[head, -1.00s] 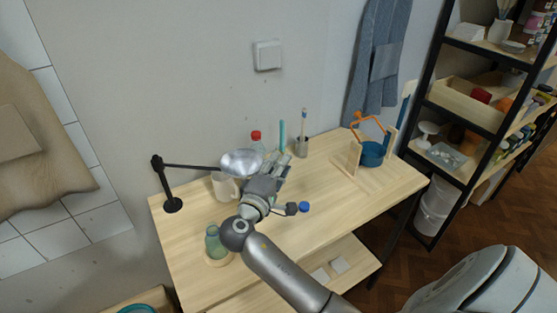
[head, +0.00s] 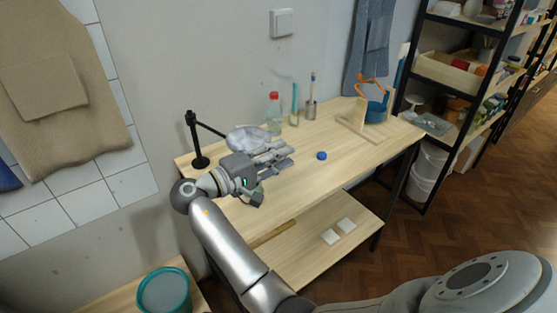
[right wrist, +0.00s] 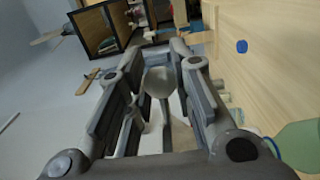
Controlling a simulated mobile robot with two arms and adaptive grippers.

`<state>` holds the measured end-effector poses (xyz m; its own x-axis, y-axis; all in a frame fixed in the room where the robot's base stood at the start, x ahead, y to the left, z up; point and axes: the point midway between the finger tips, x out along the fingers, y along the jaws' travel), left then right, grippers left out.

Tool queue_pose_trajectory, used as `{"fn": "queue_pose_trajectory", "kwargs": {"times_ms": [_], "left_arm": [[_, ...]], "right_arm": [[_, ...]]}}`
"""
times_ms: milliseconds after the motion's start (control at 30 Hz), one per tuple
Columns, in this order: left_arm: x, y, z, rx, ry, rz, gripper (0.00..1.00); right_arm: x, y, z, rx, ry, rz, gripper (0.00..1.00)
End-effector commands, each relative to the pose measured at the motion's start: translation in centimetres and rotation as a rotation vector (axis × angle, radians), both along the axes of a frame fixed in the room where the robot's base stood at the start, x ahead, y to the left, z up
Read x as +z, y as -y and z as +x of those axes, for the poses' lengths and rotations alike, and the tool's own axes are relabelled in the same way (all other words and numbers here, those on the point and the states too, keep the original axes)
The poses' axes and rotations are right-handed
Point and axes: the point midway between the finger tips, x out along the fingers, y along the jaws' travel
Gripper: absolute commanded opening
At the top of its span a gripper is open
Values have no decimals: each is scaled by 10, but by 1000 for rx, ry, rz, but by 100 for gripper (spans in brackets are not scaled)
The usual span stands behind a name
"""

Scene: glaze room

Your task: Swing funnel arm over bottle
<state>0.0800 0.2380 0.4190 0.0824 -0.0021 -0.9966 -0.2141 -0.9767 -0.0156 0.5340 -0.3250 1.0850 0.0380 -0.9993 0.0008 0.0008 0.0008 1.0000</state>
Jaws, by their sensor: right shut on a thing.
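The funnel (head: 245,139), a shiny bowl, hangs from a thin dark arm on a black post (head: 192,140) at the left end of the table. My right gripper (head: 268,156) is shut at the funnel's near side, holding it. In the right wrist view the funnel (right wrist: 159,80) shows between the fingers. The green glass bottle (head: 259,189) is mostly hidden behind my gripper in the head view; it shows at the lower right of the right wrist view (right wrist: 300,146). The funnel does not look to be above the bottle. My left gripper is not in view.
A red-capped bottle (head: 274,116) and a brush cup (head: 311,110) stand at the table's back. A blue cap (head: 321,155) lies mid-table. A wooden stand with a blue pot (head: 375,112) is at the right end. The front right of the table is clear.

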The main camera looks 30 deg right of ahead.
Motion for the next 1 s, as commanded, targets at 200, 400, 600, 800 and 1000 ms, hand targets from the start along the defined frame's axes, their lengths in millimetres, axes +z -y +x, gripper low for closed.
{"fn": "queue_pose_trajectory", "kwargs": {"times_ms": [200, 400, 600, 800, 1000], "left_arm": [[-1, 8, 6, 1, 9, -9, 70], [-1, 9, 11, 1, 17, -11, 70], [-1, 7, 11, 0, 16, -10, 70], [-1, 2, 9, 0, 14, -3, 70], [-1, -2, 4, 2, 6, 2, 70]], "right_arm": [[0, -2, 0, -17, 1, 0, 0], [0, -2, -1, -17, 0, 1, 0], [-1, -2, -1, -16, 0, 2, 39], [0, -2, 0, -15, 1, 0, 45], [3, -2, 0, -15, 3, -1, 45]]}}
